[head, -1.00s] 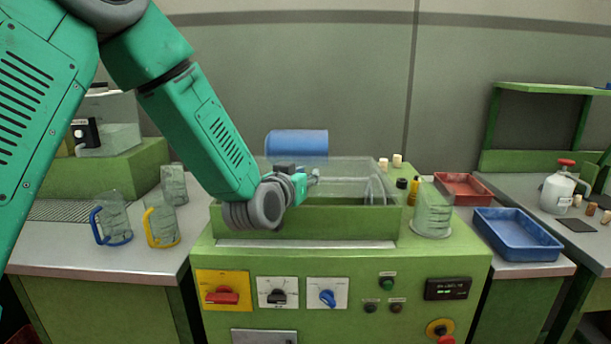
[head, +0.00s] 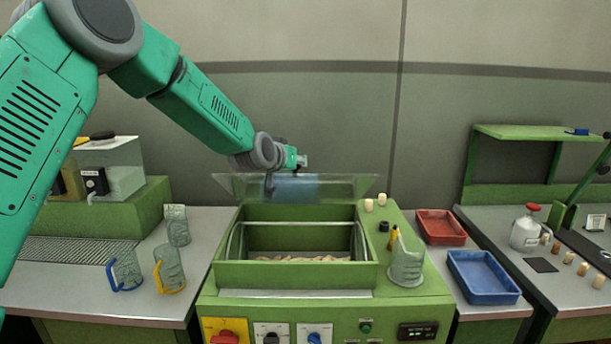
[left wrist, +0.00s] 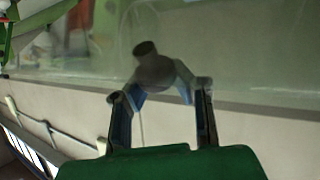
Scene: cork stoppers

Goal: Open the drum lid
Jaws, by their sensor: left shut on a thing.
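The drum lid (head: 345,187) is a clear panel, raised and tilted up at the back of the green drum housing (head: 295,275). The opening below it is uncovered, and pale cork pieces (head: 300,259) lie inside. My left gripper (head: 301,161) is at the lid's upper edge. In the left wrist view its fingers (left wrist: 160,84) are closed around a dark round knob (left wrist: 153,70) on the clear lid (left wrist: 245,60). The exact finger contact is blurred. My right gripper is in neither view.
Clear jugs with blue (head: 124,272) and yellow (head: 169,270) handles stand on the left counter. A clear scoop-like vessel (head: 405,265) stands right of the opening. Red (head: 440,228) and blue (head: 483,278) trays lie further right. A blue cylinder shows through the lid.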

